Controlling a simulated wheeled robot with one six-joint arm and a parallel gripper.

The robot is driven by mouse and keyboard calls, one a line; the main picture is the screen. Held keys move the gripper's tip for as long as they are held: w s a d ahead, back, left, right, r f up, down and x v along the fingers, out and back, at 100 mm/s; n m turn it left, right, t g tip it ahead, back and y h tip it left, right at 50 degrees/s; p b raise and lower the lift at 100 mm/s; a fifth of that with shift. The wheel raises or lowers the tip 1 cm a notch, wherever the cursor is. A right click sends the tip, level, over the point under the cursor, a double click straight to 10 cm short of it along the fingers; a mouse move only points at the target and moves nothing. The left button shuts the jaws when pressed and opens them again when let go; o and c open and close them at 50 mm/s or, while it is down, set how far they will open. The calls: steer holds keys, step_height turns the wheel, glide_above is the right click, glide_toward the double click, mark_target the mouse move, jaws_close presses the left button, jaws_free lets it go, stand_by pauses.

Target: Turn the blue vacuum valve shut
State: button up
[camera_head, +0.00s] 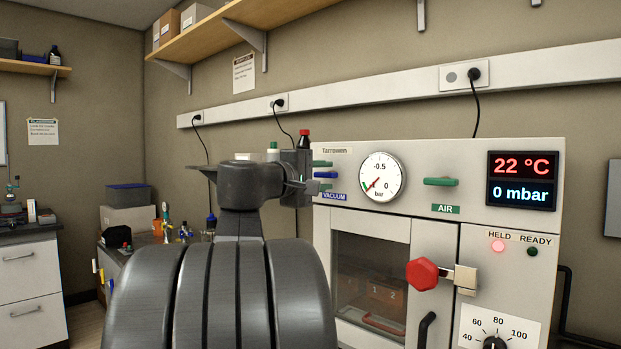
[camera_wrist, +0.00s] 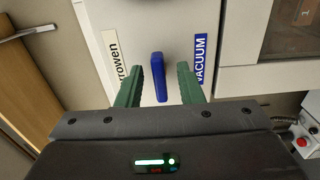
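The blue vacuum valve (camera_head: 326,174) is a short bar handle lying level on the upper left of the oven front, above the blue VACUUM label (camera_head: 335,197). In the wrist view the blue handle (camera_wrist: 158,77) stands between the two green fingers of my gripper (camera_wrist: 159,84). A gap shows on each side of the handle. In the head view my gripper (camera_head: 323,175) is open, with one finger above the handle and one below. My arm hides part of the oven's left edge.
The oven (camera_head: 380,230) carries a round gauge (camera_head: 381,177), a green AIR handle (camera_head: 440,181), and a display (camera_head: 521,181) reading 22 °C and 0 mbar. The HELD lamp (camera_head: 498,246) is lit; READY (camera_head: 532,251) is dark. A red door knob (camera_head: 422,274) sticks out lower right.

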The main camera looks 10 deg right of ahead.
steer(key=v, duration=1.3)
steer(key=shift+s+a, duration=0.2)
steer(key=shift+a, duration=0.05)
steer(key=shift+d, duration=0.1)
steer(key=x, duration=1.3)
steer(key=shift+w+d, duration=0.25)
